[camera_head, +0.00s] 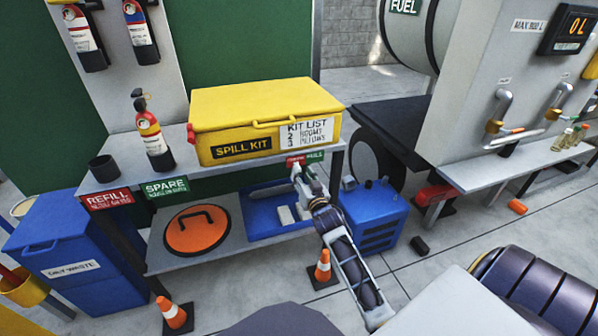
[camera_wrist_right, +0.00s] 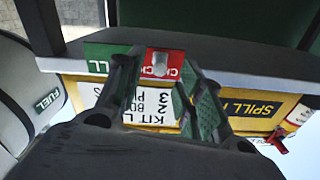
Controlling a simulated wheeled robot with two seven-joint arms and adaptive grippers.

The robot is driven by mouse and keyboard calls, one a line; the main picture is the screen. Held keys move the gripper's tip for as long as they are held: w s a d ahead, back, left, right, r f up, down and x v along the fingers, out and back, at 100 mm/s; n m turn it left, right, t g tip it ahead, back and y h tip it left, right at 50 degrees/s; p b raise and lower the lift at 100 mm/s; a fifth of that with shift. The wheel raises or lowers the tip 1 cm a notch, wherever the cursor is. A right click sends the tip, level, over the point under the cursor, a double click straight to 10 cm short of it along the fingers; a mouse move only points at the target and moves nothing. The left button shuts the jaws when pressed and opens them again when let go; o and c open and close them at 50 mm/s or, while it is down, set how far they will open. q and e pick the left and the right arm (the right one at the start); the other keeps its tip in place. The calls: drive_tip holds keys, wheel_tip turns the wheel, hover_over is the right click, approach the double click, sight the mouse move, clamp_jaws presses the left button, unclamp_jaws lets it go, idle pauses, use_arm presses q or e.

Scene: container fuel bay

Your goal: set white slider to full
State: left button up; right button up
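A small red and green label (camera_head: 305,158) sits on the front edge of the upper shelf, below the yellow spill kit box. In the right wrist view, a small pale, silvery knob (camera_wrist_right: 160,63), apparently the white slider, stands at the red part of this label. My right gripper (camera_head: 305,178) is just below and in front of the label. In the wrist view its fingers (camera_wrist_right: 158,72) are spread apart, with the knob between their tips. I cannot tell whether either finger touches it. The gripper hides part of the label area in the head view. My left gripper is not in view.
The spill kit box (camera_head: 262,125) rests on the upper shelf with an extinguisher (camera_head: 152,135) and black cup (camera_head: 103,168). Below are a blue tray (camera_head: 262,230) and an orange lid (camera_head: 197,232). A blue unit (camera_head: 372,218) and cone (camera_head: 323,268) stand near my arm.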

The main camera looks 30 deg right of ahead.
sight(300, 172)
drive_tip(key=shift+x, duration=0.75)
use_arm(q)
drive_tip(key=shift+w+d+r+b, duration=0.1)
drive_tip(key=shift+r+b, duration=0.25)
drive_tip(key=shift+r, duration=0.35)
use_arm(e)
drive_tip(key=shift+x, duration=1.2)
clamp_jaws()
